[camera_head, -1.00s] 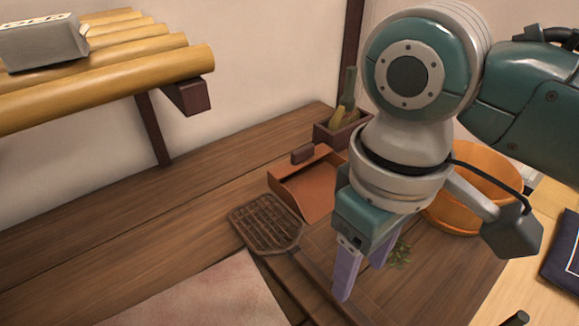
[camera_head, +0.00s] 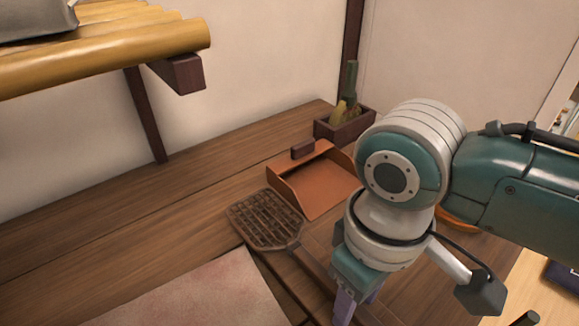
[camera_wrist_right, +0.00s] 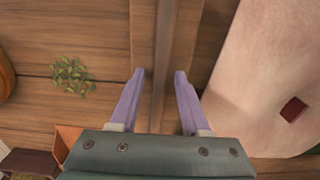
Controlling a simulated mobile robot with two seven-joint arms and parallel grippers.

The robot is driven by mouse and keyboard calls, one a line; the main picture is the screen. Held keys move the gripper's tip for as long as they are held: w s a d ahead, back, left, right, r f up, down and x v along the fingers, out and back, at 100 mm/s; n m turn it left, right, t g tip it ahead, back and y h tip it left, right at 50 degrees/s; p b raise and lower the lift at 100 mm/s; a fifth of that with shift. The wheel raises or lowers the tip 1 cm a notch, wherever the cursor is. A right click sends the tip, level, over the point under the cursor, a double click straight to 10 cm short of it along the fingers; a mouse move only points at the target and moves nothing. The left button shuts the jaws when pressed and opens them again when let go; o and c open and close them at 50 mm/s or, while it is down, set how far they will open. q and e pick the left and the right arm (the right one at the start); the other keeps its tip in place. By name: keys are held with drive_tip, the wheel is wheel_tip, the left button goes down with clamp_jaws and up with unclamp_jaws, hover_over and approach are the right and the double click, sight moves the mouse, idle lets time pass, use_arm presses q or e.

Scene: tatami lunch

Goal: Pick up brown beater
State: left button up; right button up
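The brown beater (camera_head: 265,220) lies on the wooden floor in the head view, its lattice head towards the back and its handle running down to the lower right. My right gripper (camera_wrist_right: 160,75) is open, pointing down over the handle. In the right wrist view the handle (camera_wrist_right: 166,40) runs between the two purple fingers, with a gap on each side. In the head view my right gripper (camera_head: 356,306) hides part of the handle. I cannot tell how far the fingertips are above it. My left gripper is not in view.
An orange-brown dustpan (camera_head: 318,190) lies just behind the beater. A dark planter box (camera_head: 345,127) stands at the back wall. A pale mat (camera_head: 205,298) lies front left. Green leaves (camera_wrist_right: 72,76) lie on the floor beside the gripper. A bamboo shelf (camera_head: 110,55) juts out upper left.

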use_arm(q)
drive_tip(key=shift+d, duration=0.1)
use_arm(e)
clamp_jaws()
idle(0.4)
